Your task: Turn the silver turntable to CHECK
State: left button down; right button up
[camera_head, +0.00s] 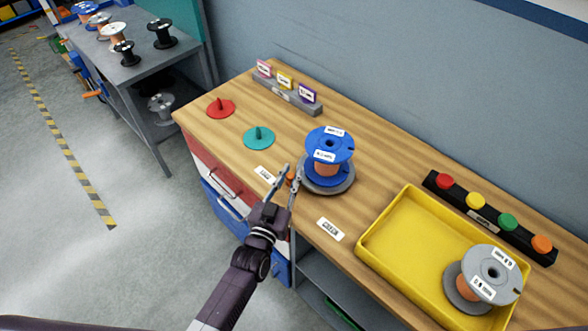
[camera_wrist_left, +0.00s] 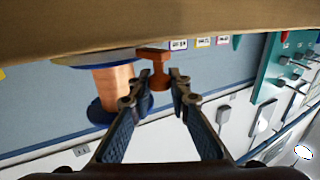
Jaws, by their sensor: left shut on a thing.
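The silver turntable (camera_head: 345,190) is a round grey disc on the wooden bench, with a blue spool (camera_head: 329,142) of copper wire standing on it. Its small orange handle (camera_head: 291,176) sticks out on the left side. My left gripper (camera_head: 291,178) is shut on the orange handle; the handle also shows between the fingertips in the left wrist view (camera_wrist_left: 155,70). One white label (camera_head: 265,174) lies left of the handle, another (camera_head: 331,229) at the bench's front edge to the right; the right one seems to read CHECK. The handle is nearer the left label. My right gripper is not in view.
A yellow tray (camera_head: 373,243) holding a grey spool (camera_head: 492,274) stands to the right, before a strip of coloured buttons (camera_head: 476,200). Red (camera_head: 221,108) and teal (camera_head: 259,138) discs with pegs sit to the left. A card holder (camera_head: 287,96) stands at the back.

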pick_arm(q)
jog(key=shift+s+d+y, duration=0.15)
jog(key=shift+s+y, duration=0.05)
jog(key=shift+y, duration=0.1)
jog(key=shift+s+d+n+t+y, duration=0.1)
jog(key=shift+s+n+t+y, duration=0.2)
jog(key=shift+n+y, duration=0.3)
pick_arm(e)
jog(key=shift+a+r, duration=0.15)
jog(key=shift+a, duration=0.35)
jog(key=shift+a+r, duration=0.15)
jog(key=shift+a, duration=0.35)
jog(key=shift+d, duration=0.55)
pick_arm(q)
jog(key=c, duration=1.8)
grip_release()
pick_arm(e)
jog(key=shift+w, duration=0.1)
pick_arm(q)
jog(key=shift+s, duration=0.1)
jog(key=v, duration=1.2)
